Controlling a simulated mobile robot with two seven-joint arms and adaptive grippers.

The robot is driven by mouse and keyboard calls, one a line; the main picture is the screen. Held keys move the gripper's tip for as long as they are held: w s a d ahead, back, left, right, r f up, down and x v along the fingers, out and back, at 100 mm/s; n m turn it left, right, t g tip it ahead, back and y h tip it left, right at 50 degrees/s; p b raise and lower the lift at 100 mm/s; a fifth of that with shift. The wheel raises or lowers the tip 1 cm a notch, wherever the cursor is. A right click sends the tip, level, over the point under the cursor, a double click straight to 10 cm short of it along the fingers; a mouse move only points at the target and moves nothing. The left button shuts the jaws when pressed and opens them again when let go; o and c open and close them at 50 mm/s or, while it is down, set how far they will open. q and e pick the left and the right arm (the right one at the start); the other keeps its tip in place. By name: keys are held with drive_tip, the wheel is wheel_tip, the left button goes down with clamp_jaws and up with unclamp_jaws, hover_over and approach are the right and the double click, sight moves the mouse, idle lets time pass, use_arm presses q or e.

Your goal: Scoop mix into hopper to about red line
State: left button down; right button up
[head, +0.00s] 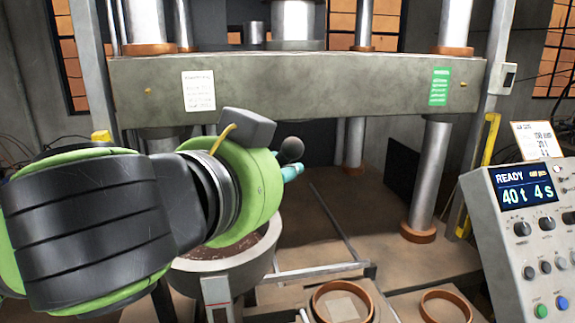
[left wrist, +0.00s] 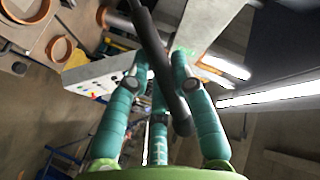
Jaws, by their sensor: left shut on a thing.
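My left gripper (head: 291,172) is mostly hidden behind my own forearm in the head view; only teal fingertips show. In the left wrist view its teal fingers (left wrist: 160,75) are closed around a long dark handle (left wrist: 168,75), which appears to be the scoop's. A dark rounded end (head: 291,149) sticks out by the fingertips in the head view. The scoop's bowl cannot be made out. A round grey vessel (head: 262,256), apparently the hopper, holds brown mix (head: 238,247) below the gripper.
A large press with a grey crossbeam (head: 330,85) and steel columns stands behind. A control panel (head: 530,215) reading READY is at the right. Two brown rings (head: 343,300) (head: 445,306) lie at the front. The floor between vessel and right column is mostly open.

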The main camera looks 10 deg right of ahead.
use_arm(q)
drive_tip(key=shift+s+d, duration=0.1)
drive_tip(key=shift+s, duration=0.05)
drive_tip(key=shift+a+r+n+h, duration=0.3)
drive_tip(key=shift+a, duration=0.05)
drive_tip(key=w+a+r+n+h+b, duration=0.1)
drive_tip(key=w+a+n+h+b, duration=0.1)
drive_tip(key=w+a+n, duration=0.3)
drive_tip(key=w+a+r+n+t+h+b, duration=0.1)
drive_tip(key=w+a+n+h+b, duration=0.2)
drive_tip(key=a+n, duration=0.9)
drive_tip(key=shift+w+a+r+b, duration=0.2)
drive_tip(key=shift+w+a+b, duration=0.55)
drive_tip(key=shift+w, duration=0.8)
use_arm(e)
wheel_tip(320, 180, down, 6)
drive_tip(key=shift+a, duration=0.2)
use_arm(q)
drive_tip(key=shift+a, duration=0.1)
use_arm(e)
drive_tip(key=shift+s, duration=0.1)
drive_tip(key=shift+f, duration=0.15)
